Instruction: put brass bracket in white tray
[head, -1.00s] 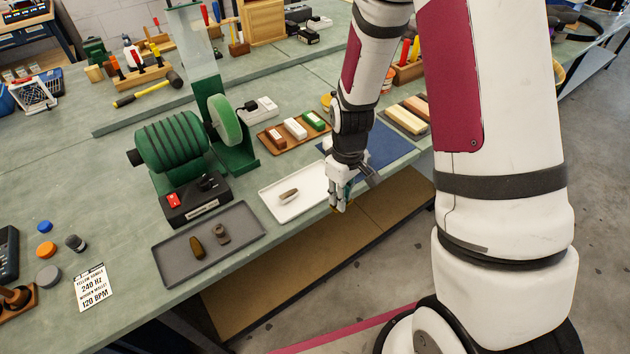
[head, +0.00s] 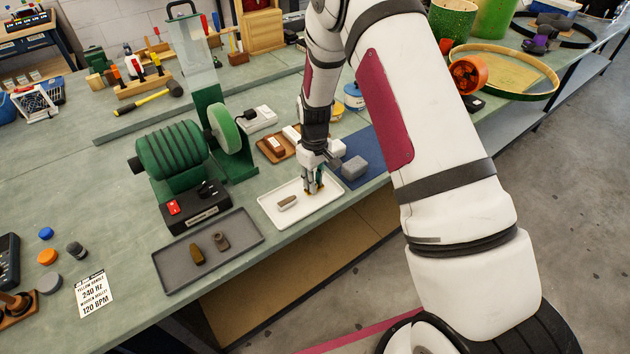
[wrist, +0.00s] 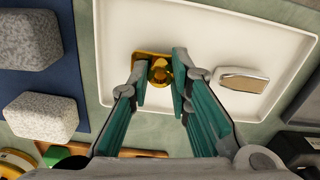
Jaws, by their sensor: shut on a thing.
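The white tray (head: 268,209) lies on the bench near its front edge. My gripper (head: 313,190) is over the right part of the tray, pointing down. In the wrist view, my gripper (wrist: 160,80) is shut on the brass bracket (wrist: 160,72), a yellow piece with a round raised part between the fingertips. The bracket is over the tray floor; I cannot tell whether it touches it. In the head view the bracket is mostly hidden by the fingers. A small silver and brown piece (head: 288,202) lies in the tray, left of my gripper, and shows in the wrist view (wrist: 243,82).
A grey tray (head: 175,274) with two brownish pieces lies to the left. A green grinding machine (head: 172,150) stands behind it. A blue mat (head: 375,150) with grey blocks (head: 354,168) is right of the white tray. A brown tray with bars is behind.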

